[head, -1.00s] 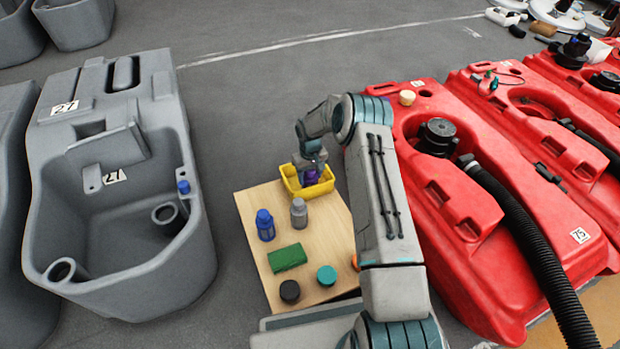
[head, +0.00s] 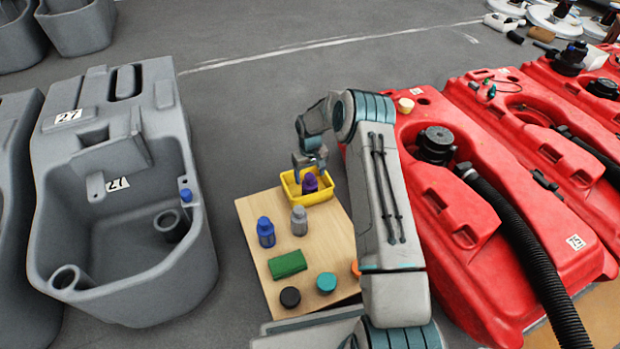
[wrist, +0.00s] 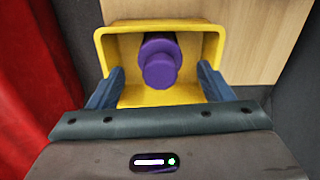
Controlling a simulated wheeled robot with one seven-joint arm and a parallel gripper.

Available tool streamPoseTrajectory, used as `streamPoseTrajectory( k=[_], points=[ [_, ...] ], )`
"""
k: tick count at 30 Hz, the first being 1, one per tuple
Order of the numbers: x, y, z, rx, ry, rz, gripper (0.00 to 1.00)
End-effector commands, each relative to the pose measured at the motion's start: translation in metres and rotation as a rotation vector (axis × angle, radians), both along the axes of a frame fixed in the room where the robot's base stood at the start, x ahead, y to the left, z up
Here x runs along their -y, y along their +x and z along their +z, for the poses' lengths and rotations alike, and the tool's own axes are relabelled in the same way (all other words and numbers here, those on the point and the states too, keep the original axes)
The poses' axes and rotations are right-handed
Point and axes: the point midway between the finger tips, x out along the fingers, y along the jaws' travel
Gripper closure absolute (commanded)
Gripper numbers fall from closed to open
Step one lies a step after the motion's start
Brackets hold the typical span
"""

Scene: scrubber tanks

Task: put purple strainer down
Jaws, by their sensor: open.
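The purple strainer (head: 310,183) stands inside the yellow bin (head: 328,188) at the far end of the wooden board. In the wrist view the purple strainer (wrist: 160,65) is near the back wall of the yellow bin (wrist: 207,40). My gripper (head: 309,163) is just above and behind the bin in the head view. In the wrist view my gripper's fingers (wrist: 160,85) are wide apart, one on each side, with a gap to the strainer. The strainer's base is hidden.
The wooden board (head: 265,205) holds a blue bottle (head: 266,232), a grey bottle (head: 299,221), a green block (head: 288,264), a black disc (head: 290,297) and a teal disc (head: 326,282). A grey tank (head: 130,270) stands left, red tanks (head: 480,240) right.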

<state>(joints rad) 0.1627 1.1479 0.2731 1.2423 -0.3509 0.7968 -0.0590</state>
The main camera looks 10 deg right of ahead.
Motion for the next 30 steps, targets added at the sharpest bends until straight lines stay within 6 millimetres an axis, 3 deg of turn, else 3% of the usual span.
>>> streamPoseTrajectory(
  k=[1, 6, 17, 23, 30],
  points=[
    [0.000, 0.000, 0.019, 0.002, -0.001, 0.001, 0.27],
    [0.000, 0.000, 0.051, 0.001, -0.001, 0.001, 0.27],
    [-0.001, -0.004, 0.088, 0.004, -0.005, 0.002, 0.27],
    [-0.005, -0.026, 0.140, 0.014, -0.025, 0.000, 0.27],
    [-0.007, -0.070, 0.207, 0.026, -0.050, -0.020, 0.27]
  ],
)
